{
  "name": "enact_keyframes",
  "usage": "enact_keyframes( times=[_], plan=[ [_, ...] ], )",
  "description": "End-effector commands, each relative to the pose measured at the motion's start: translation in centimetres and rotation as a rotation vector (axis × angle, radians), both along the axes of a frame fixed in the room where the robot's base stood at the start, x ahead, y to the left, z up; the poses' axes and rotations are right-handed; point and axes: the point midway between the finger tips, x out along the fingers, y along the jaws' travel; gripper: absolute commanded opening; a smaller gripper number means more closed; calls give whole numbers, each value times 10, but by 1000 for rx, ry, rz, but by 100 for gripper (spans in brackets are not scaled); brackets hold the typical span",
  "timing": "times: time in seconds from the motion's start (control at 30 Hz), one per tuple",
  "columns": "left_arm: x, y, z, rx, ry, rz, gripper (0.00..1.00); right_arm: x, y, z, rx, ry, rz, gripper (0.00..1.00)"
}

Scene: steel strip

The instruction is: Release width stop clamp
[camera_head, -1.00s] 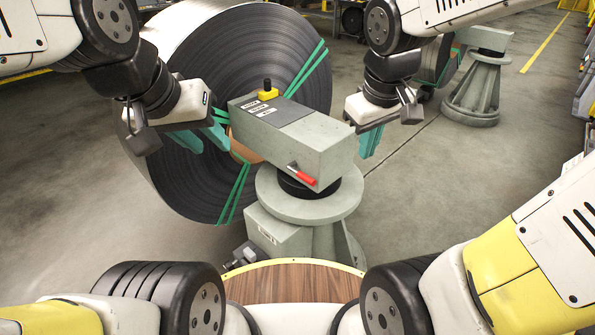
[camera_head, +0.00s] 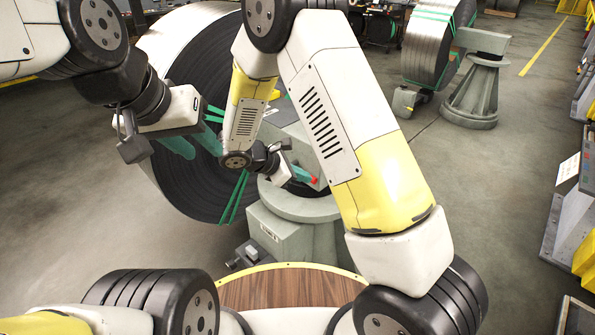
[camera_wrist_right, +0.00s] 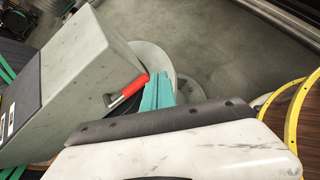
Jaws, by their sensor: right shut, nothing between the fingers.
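The red-handled clamp lever (camera_wrist_right: 130,88) is on the end face of the grey machine head (camera_wrist_right: 68,85). In the head view only its red tip (camera_head: 313,180) shows beside my right gripper. My right gripper (camera_head: 302,175) is shut and empty. In the right wrist view its teal fingers (camera_wrist_right: 160,92) are together just right of the red handle; whether they touch it I cannot tell. My left gripper (camera_head: 194,143) is open and empty, left of the head in front of the coil. My right arm hides most of the machine head.
A large dark strip coil (camera_head: 190,75) with green straps stands behind the head. The head sits on a grey pedestal (camera_head: 285,230). A round wooden top with yellow rim (camera_head: 290,285) is in front of me. Another coil (camera_head: 430,45) and stand (camera_head: 472,95) are at the back right.

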Motion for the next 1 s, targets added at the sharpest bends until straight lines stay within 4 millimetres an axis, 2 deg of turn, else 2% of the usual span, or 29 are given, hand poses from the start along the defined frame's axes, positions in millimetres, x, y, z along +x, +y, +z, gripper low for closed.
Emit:
enact_keyframes(
  times=[0.03,0.1,0.2,0.33,0.53,0.87,1.0],
  plan=[
    [0,0,0,0,0,0,36,3,11,-17,-51,19,66,0],
    [0,0,0,0,0,0,36,8,23,-34,-111,36,145,0],
    [0,0,0,0,0,0,36,14,39,-55,-178,53,240,0],
    [0,0,0,0,0,0,36,17,52,-74,-238,67,324,0],
    [0,0,0,0,0,0,36,18,59,-84,-268,73,370,0],
    [0,0,0,0,0,0,36,19,59,-84,-268,73,368,0],
    [0,0,0,0,0,0,36,20,56,-90,-269,73,370,0]
  ],
)
